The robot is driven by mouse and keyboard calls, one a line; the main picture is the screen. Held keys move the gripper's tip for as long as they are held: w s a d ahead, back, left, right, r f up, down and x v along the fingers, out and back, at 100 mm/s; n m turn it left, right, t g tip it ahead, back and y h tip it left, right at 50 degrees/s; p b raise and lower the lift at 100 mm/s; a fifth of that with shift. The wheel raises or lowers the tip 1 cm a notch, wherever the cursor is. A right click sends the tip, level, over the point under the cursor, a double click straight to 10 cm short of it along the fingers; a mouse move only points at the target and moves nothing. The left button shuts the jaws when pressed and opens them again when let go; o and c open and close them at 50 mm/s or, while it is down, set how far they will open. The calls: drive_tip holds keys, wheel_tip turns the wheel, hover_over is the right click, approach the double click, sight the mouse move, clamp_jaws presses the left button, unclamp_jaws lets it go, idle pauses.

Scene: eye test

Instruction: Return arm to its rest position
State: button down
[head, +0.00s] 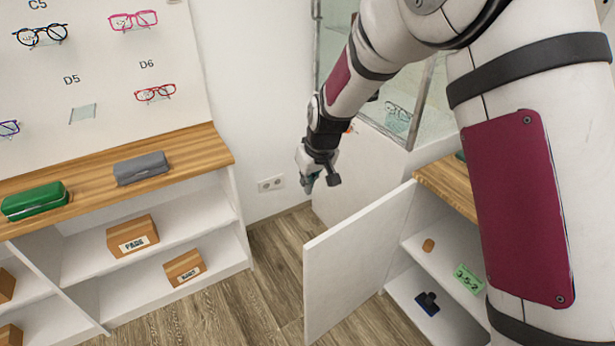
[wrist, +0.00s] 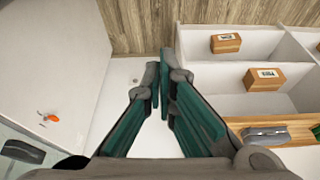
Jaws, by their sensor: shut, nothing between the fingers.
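My arm reaches in from the upper right of the head view. My gripper (head: 318,182) hangs in the air, pointing down, between the shelf unit on the left and the open cabinet on the right. In the wrist view my gripper (wrist: 160,85) shows its two green-padded fingers with their tips together and nothing between them. The gripper touches no object that I can see.
An open white cabinet door (head: 358,262) stands below and right of my gripper. A wooden-topped shelf unit (head: 208,146) carries a green case (head: 36,202) and a grey case (head: 142,168). A glass display case (head: 398,105) stands behind my arm. The floor (head: 275,262) between is clear.

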drive_tip(key=s+d+r+m+p, duration=0.1)
drive_tip(key=s+d+r+p, duration=0.1)
drive_tip(key=s+d+r, duration=0.75)
drive_tip(key=s+d+r+m+p, duration=0.2)
drive_tip(key=s+d+r, duration=0.35)
drive_tip(key=r, duration=0.75)
drive_tip(key=s+d+r+m+h+p, duration=0.1)
drive_tip(key=s+d+r+p, duration=0.1)
drive_tip(key=s, duration=1)
drive_tip(key=s+d+r+m+t+h+p, duration=0.1)
drive_tip(key=s+d+r, duration=0.3)
drive_tip(key=s, duration=0.8)
drive_tip(key=shift+s+d+m+p, duration=0.3)
drive_tip(key=shift+d+m+p, duration=0.1)
drive_tip(key=shift+d+m, duration=0.25)
